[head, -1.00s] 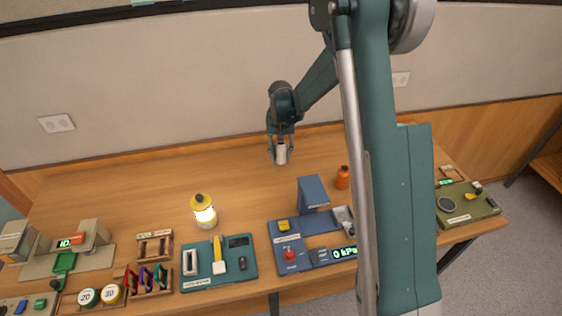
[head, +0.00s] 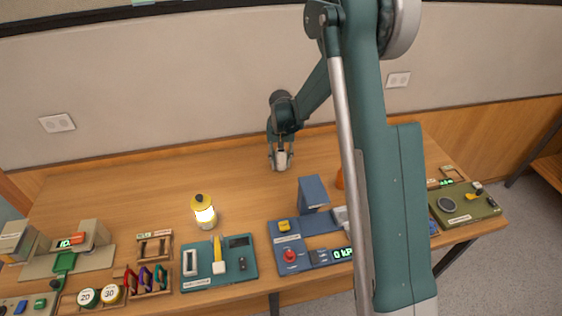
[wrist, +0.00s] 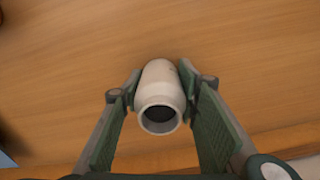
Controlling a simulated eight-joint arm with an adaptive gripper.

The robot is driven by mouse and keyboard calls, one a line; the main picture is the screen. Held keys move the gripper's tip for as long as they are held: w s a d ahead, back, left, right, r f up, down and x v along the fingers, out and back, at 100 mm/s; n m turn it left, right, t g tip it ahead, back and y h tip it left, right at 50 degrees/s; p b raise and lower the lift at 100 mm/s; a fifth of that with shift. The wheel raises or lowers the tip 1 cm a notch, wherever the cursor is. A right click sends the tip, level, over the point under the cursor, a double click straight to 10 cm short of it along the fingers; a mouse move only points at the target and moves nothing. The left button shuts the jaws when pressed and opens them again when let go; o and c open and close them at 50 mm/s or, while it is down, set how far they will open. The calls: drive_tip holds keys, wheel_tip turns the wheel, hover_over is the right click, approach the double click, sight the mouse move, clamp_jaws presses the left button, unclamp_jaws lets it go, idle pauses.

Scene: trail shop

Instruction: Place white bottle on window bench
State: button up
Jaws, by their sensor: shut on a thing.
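The white bottle (head: 281,161) is between the fingers of my gripper (head: 281,166), over the back middle of the wooden bench (head: 130,200). In the wrist view the bottle (wrist: 160,85) sits between both finger pads of my gripper (wrist: 161,88), its round open-looking end with a dark centre facing the camera. My gripper is shut on it. The bench top shows behind it in the wrist view. I cannot tell whether the bottle touches the bench. The fingers partly hide it in the head view.
A lit yellow lantern (head: 204,211) stands at front left of my gripper. A blue upright block (head: 313,193) stands to the front right. An orange item (head: 340,179) is mostly hidden by my arm. Several devices line the front edge. The back left of the bench is clear.

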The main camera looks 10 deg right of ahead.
sight(281, 150)
drive_tip(key=shift+f, duration=0.2)
drive_tip(key=o, duration=1)
drive_tip(key=shift+r, duration=0.2)
wheel_tip(281, 150, up, 12)
drive_tip(key=shift+r+p, duration=0.1)
drive_tip(key=shift+p, duration=0.2)
idle(0.4)
